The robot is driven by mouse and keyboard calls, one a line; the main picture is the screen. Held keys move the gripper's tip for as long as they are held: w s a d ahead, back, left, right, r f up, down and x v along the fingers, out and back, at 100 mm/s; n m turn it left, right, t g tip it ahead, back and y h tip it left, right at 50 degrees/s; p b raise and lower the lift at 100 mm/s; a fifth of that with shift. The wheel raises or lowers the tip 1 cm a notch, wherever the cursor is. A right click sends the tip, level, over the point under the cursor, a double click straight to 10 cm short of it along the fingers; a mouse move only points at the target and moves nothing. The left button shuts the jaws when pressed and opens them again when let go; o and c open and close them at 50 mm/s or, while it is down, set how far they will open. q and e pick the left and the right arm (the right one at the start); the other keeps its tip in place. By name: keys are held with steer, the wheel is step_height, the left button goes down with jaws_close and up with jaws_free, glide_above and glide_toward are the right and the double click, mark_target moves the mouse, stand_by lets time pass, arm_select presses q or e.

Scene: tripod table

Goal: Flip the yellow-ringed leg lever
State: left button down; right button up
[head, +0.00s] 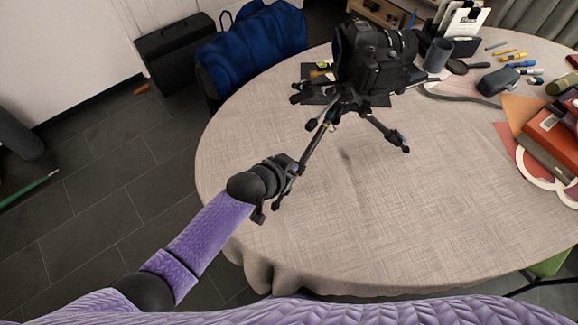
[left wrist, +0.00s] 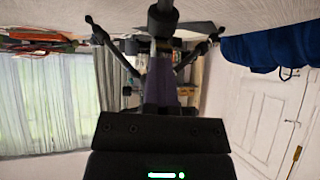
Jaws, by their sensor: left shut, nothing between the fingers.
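A black tripod (head: 345,104) stands on the round table with a black camera (head: 375,55) on top. Its legs spread outward, and one leg (head: 317,140) runs down toward my left gripper (head: 297,167). Small levers sit near the leg tops. A small yellowish spot shows near the top of the near leg, but I cannot tell if it is the lever's ring. My left gripper is shut and empty, at the lower part of that leg; contact is unclear. In the left wrist view the tripod (left wrist: 160,25) appears upside down at the top. My right gripper is out of view.
The cloth-covered table (head: 400,220) is clear at its front. A blue garment (head: 250,45) hangs beside the table's far left edge.

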arm_select(q)
steer(key=shift+w+d+r, duration=0.15)
steer(key=shift+w+d, duration=0.05)
stand_by(0.4)
steer(key=c, duration=1.1)
jaws_free()
steer(key=shift+s+a+r+p, duration=0.2)
steer(key=shift+r+p, duration=0.25)
steer(key=shift+p, duration=0.2)
steer(key=shift+s+a+r+p, duration=0.1)
steer(key=shift+s+r+p, duration=0.05)
steer(key=shift+r+p, duration=0.4)
steer(key=p+v, duration=0.4)
steer(key=p, duration=0.1)
steer(key=shift+w+d+r, duration=0.1)
steer(key=shift+w+r, duration=0.05)
